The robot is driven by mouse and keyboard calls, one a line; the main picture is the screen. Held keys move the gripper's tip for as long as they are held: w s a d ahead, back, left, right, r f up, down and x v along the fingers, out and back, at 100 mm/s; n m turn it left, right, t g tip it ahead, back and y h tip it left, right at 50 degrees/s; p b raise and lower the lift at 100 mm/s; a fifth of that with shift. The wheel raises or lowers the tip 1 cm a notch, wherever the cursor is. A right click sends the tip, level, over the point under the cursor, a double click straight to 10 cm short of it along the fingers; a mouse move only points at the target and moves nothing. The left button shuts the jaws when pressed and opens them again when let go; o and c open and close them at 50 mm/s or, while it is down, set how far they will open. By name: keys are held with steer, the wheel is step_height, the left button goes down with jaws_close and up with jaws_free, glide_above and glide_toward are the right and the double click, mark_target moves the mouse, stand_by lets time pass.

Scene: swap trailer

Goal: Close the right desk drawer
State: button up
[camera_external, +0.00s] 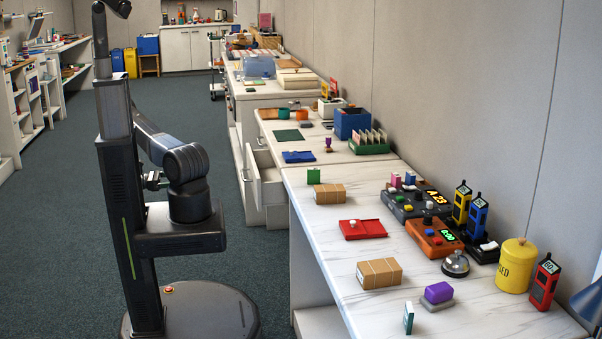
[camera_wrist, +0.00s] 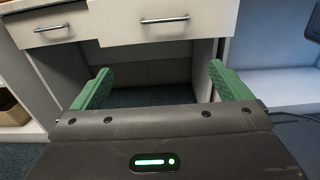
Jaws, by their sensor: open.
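The right desk drawer (camera_wrist: 165,30) has a white front with a silver bar handle (camera_wrist: 164,19). It stands pulled out in the wrist view, nearer than the left drawer (camera_wrist: 45,30). In the external view the open drawer (camera_external: 252,175) juts from the desk's left side toward the aisle. My gripper (camera_wrist: 162,88) is open and empty, its two green fingers apart, below the drawer front and facing the desk's open knee space. It does not appear to touch the drawer.
The desk top (camera_external: 290,160) above the drawer holds a blue folder (camera_external: 299,156), a purple stamp-like item (camera_external: 328,145) and a blue bin (camera_external: 351,122). A long white counter (camera_external: 340,250) with many objects stands nearer the camera. Dark carpet (camera_external: 60,220) left of my base is clear.

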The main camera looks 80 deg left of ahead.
steer(key=c, duration=1.1)
steer(key=shift+w+d, duration=0.3)
steer(key=c, duration=0.3)
steer(key=w+d, duration=0.2)
steer(key=w+d+b, duration=0.1)
steer(key=w+d, duration=0.2)
steer(key=w+d+r+b, duration=0.1)
steer(key=w+d, duration=0.2)
jaws_close()
steer(key=w+d+r+b, duration=0.2)
steer(key=w+d+r, duration=0.2)
steer(key=w+d, duration=0.7)
steer(key=w, duration=1.1)
steer(key=shift+w+r, duration=0.25)
